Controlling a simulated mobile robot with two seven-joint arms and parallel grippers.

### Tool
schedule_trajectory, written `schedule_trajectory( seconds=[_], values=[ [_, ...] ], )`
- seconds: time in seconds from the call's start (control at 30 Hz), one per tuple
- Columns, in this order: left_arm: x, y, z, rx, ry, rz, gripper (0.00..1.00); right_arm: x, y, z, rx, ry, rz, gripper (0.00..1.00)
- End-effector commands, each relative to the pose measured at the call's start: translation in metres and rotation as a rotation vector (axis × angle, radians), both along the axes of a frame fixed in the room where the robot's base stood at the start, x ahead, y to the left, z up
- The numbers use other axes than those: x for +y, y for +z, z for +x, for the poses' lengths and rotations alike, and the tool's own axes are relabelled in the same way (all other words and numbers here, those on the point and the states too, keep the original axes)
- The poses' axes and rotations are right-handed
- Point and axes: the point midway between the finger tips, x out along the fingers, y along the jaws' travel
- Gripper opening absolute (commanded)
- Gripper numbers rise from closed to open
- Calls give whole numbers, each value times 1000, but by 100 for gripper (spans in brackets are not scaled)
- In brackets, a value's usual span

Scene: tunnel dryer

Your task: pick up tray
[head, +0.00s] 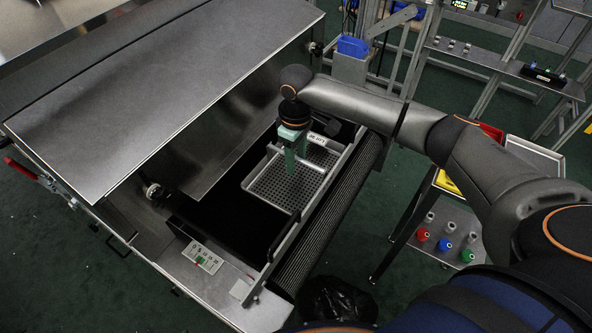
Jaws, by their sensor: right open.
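A grey perforated metal tray (266,186) lies on the black conveyor belt at the mouth of the tunnel dryer. Its holed floor and raised rim show, with a handle bar near its far end. My right gripper (290,168) reaches down from above over the far part of the tray. Its green fingers are open and sit close to the tray's bar; I cannot tell whether they touch it. The gripper and wrist hide part of the tray's far end. My left gripper is not in view.
The dryer's metal hood (160,85) stands to the left, over the belt (225,220). A side rail and roller (335,205) run along the right. A shelf with coloured bottles (450,238) and a black bag (338,297) are at the lower right.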

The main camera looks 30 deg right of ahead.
Motion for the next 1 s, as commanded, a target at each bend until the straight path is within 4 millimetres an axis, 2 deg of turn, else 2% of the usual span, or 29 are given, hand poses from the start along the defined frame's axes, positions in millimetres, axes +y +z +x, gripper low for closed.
schedule_trajectory(
  seconds=[0.1,0.2,0.47,0.87,1.0],
  values=[
    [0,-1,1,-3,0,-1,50,1,-19,-2,2,-1,-1,47],
    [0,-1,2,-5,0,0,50,0,-27,-2,0,-1,0,47],
    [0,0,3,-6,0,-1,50,0,-29,-2,-1,0,-1,47],
    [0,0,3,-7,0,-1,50,1,-28,-2,-1,0,0,2],
    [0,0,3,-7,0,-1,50,1,-28,-2,-1,0,0,0]
  ],
)
